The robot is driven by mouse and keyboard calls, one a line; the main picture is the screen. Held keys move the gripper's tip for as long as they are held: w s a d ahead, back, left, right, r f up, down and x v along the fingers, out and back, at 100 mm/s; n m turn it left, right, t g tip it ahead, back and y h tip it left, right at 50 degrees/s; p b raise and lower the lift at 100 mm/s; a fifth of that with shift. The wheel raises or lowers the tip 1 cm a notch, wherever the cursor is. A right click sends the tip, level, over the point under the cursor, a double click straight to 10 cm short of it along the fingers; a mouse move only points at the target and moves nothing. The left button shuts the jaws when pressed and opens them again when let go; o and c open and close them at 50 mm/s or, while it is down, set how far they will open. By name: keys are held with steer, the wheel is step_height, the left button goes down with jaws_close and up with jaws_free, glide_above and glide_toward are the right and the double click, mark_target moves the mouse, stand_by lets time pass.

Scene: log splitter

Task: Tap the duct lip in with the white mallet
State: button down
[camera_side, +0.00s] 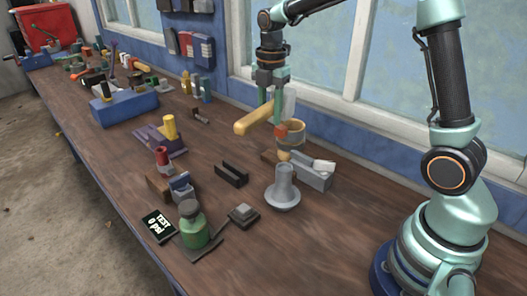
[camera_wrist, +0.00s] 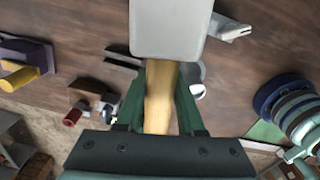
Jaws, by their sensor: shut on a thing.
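My gripper (camera_side: 272,98) is shut on the wooden handle of the white mallet, above the bench. The mallet's tan handle (camera_side: 250,120) points toward the lower left in the side view, with the white head (camera_side: 288,103) partly behind the fingers. In the wrist view, the fingers (camera_wrist: 161,85) are on either side of the handle (camera_wrist: 158,110), and the white head (camera_wrist: 171,28) fills the top centre. A grey flanged, spout-shaped piece (camera_side: 284,190) stands upright below. Behind it is a grey box-like piece (camera_side: 312,177) with a pale top part. I cannot tell which is the duct.
A tan can (camera_side: 291,137) and a small orange-red item (camera_side: 282,131) are just below the mallet. A black channel (camera_side: 231,174), a green bottle (camera_side: 194,228) and a purple stand with a yellow post (camera_side: 169,130) are to the left. Bare bench lies at front centre.

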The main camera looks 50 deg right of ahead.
steer(key=shift+r, duration=0.1)
stand_by(0.3)
steer(key=shift+f, duration=0.55)
steer(key=shift+r, duration=0.1)
stand_by(0.4)
steer(key=shift+r, duration=0.3)
steer(key=shift+f, duration=0.65)
stand_by(0.4)
steer(key=shift+r, duration=0.1)
steer(key=shift+r, duration=0.35)
stand_by(0.4)
